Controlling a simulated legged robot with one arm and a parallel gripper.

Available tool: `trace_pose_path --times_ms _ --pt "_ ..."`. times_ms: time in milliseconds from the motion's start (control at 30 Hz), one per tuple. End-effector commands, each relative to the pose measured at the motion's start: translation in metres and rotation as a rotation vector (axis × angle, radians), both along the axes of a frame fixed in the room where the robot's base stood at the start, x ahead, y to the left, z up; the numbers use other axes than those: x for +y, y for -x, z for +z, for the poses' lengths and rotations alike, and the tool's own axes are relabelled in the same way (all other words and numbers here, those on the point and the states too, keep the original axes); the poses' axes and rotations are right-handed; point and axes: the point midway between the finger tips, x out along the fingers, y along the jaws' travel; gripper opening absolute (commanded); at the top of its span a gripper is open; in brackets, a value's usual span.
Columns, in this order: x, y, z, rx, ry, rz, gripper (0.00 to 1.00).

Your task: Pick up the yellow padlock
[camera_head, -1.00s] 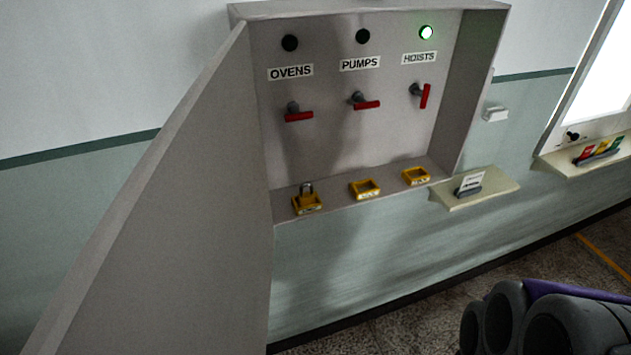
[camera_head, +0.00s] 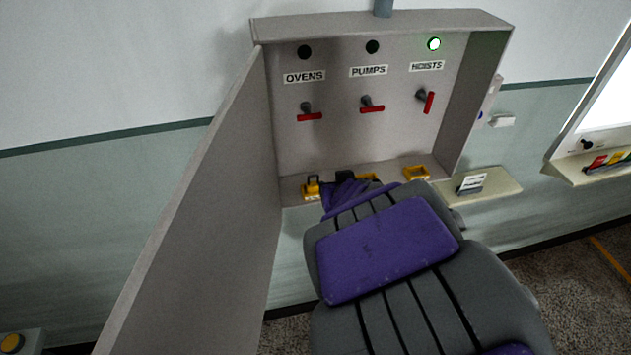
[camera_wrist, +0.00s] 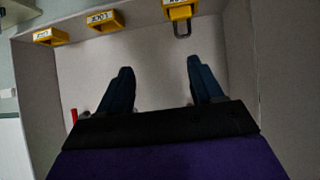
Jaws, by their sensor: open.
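The yellow padlock (camera_head: 312,183) with its grey shackle sits in the leftmost yellow holder (camera_head: 311,195) on the cabinet's bottom ledge, below the OVENS switch. In the wrist view the padlock's shackle (camera_wrist: 182,30) shows at the top, right of centre, ahead of the right finger. My gripper (camera_wrist: 160,75) is open and empty, its two dark fingers spread apart. In the head view my gripper (camera_head: 346,177) is at the ledge just right of the padlock. My arm hides part of the middle holder.
The cabinet's open door (camera_head: 200,200) stands on the left. Red switch handles OVENS (camera_head: 310,117), PUMPS (camera_head: 372,108) and HOISTS (camera_head: 429,102) are on the back panel. A yellow holder (camera_head: 416,173) is at the right of the ledge. A shelf (camera_head: 500,190) with a card is beside the cabinet.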

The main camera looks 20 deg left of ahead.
Motion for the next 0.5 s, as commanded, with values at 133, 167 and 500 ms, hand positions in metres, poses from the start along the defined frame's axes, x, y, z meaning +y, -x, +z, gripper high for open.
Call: trace_pose_path --times_ms 133,167,500 --pt "0.030 0.005 0.002 -0.006 -0.041 0.074 0.66" --pt "0.031 0.005 0.001 -0.006 -0.046 0.079 0.66" --pt "0.050 -0.023 -0.023 -0.006 -0.045 0.081 0.66"
